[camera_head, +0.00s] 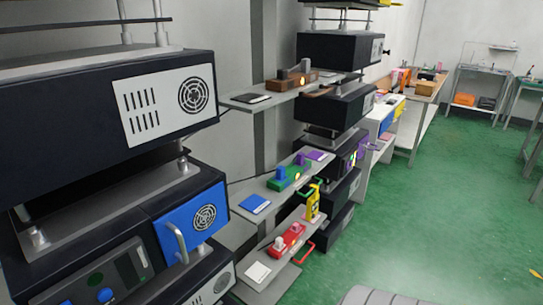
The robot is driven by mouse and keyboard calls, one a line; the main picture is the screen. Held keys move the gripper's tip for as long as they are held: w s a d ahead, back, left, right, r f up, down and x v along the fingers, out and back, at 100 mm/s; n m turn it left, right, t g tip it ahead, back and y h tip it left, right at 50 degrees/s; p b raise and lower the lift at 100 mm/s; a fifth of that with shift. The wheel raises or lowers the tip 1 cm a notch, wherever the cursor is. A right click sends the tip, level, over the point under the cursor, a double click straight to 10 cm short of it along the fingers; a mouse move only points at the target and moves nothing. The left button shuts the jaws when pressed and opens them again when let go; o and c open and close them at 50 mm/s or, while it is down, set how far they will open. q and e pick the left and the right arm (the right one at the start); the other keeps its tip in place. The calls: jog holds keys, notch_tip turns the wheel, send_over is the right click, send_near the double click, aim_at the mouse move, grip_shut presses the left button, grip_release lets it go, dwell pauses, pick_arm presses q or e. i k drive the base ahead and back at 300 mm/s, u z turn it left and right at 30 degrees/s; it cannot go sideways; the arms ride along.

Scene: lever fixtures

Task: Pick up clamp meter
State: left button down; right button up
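A small upright yellow object with dark parts, which looks like the clamp meter (313,203), stands in the middle of the view. It is beside the end of the shelf with the green fixture and above the red fixture. It is too small to make out in detail. Neither of my grippers is in view.
A green lever fixture (287,179) and a red lever fixture (289,240) sit on stacked narrow shelves. A brown fixture (305,82) is higher up. Dark equipment racks (65,115) fill the left. The green floor (430,210) is open at right, with worktables behind.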

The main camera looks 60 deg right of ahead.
aim_at(313, 202)
jog(key=z, duration=0.25)
jog(key=k, duration=0.1)
jog(key=z, duration=2)
jog(key=k, duration=0.5)
jog(key=z, duration=0.55)
jog(key=k, duration=0.65)
jog(key=z, duration=0.9)
jog(key=i, duration=3.5)
jog(key=u, duration=0.9)
jog(key=i, duration=0.95)
jog(key=u, duration=0.85)
